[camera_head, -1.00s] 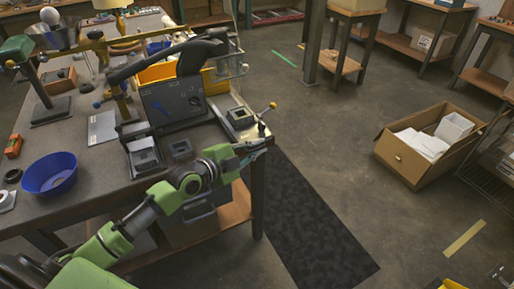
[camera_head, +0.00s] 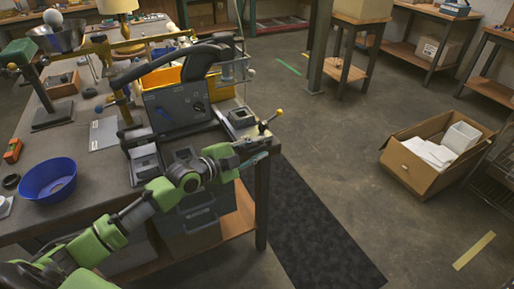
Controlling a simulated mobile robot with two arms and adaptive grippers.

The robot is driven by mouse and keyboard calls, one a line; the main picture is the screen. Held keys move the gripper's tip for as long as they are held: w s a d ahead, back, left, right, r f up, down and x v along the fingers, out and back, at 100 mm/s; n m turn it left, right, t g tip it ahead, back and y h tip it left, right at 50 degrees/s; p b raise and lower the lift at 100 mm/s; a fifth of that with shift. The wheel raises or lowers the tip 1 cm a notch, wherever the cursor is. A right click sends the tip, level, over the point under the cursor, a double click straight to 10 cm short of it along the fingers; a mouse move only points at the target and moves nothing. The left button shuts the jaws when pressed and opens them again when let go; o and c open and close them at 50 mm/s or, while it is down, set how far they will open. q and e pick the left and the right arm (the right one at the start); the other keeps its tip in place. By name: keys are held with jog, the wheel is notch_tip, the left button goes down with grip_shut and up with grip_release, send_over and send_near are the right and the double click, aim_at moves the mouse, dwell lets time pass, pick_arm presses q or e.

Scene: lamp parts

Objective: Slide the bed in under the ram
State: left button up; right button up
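A dark grey press-like machine (camera_head: 180,102) with a curved black arm (camera_head: 160,63) stands near the bench's right end. The ram cannot be picked out clearly. I cannot tell which is the bed. My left gripper (camera_head: 256,146) is at the bench's right edge, close to a metal lever with a yellow knob (camera_head: 279,112). Contact and finger opening are unclear. My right gripper is out of view.
A blue bowl (camera_head: 48,179) and an orange item (camera_head: 12,151) lie at the bench's left. A yellow bin (camera_head: 163,76) stands behind the machine. A balance-like stand (camera_head: 51,115) is at the back left. A cardboard box (camera_head: 405,172) sits on the floor right of the dark mat (camera_head: 305,230).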

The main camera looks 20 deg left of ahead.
pick_arm(q)
jog(key=v, duration=1.2)
jog(key=shift+f, duration=0.1)
